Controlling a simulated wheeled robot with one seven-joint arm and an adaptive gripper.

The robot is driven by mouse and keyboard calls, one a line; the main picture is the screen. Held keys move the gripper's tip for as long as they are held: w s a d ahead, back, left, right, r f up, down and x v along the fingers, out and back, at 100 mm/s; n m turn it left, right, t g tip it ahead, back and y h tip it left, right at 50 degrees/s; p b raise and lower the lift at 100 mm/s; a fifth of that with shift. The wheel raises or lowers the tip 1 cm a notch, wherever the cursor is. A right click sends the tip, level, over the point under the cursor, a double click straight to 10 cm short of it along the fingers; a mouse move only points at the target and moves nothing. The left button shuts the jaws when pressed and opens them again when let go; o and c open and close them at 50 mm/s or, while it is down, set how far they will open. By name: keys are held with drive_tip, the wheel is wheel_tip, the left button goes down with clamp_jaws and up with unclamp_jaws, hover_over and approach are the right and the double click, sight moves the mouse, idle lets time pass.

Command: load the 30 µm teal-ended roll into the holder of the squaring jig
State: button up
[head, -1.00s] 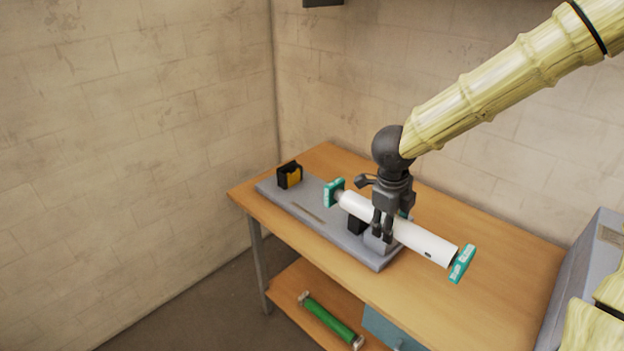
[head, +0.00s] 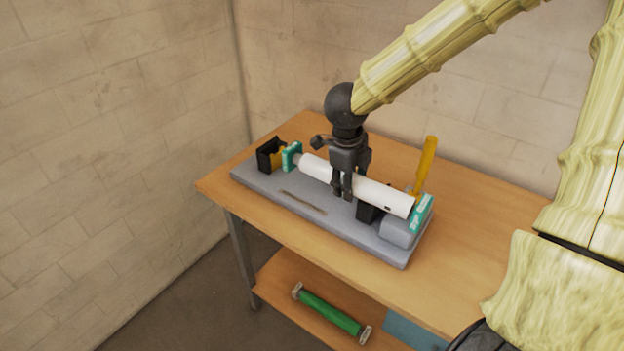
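The white roll with teal ends (head: 383,193) lies lengthwise over the grey squaring jig (head: 341,222) on the wooden table. My gripper (head: 342,196) comes down from above and is shut on the roll near its middle. The roll's left teal end (head: 291,157) is close beside the black left bracket (head: 268,156), which has yellow inside. Its right teal end (head: 420,213) is over the grey block at the jig's right end, near the black right support (head: 369,211). I cannot tell whether the roll touches the supports.
A yellow lever (head: 427,163) stands upright behind the jig's right end. A green roll (head: 331,313) lies on the lower shelf (head: 277,270), beside a blue drawer or box (head: 413,331). The tabletop right of the jig is clear.

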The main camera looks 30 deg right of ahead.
drive_tip(key=shift+w+f, duration=0.2)
drive_tip(key=shift+f, duration=0.1)
drive_tip(key=shift+w+d+r, duration=0.1)
drive_tip(key=shift+w+d, duration=0.05)
drive_tip(key=shift+w, duration=0.6)
drive_tip(key=shift+w+d+f+p, duration=0.25)
drive_tip(key=shift+w+f+p, duration=0.7)
drive_tip(key=shift+w, duration=1.45)
drive_tip(key=shift+w+d+f+p, duration=0.25)
drive_tip(key=shift+w+f+p, duration=0.4)
drive_tip(key=shift+w+p, duration=1.2)
drive_tip(key=shift+w+d+f+p, duration=0.25)
drive_tip(key=shift+w+f+p, duration=0.4)
drive_tip(key=shift+w, duration=2.3)
drive_tip(key=shift+f, duration=0.3)
drive_tip(key=shift+f+b, duration=0.3)
drive_tip(key=shift+f, duration=0.3)
drive_tip(key=o, duration=1.5)
drive_tip(key=shift+s, duration=0.1)
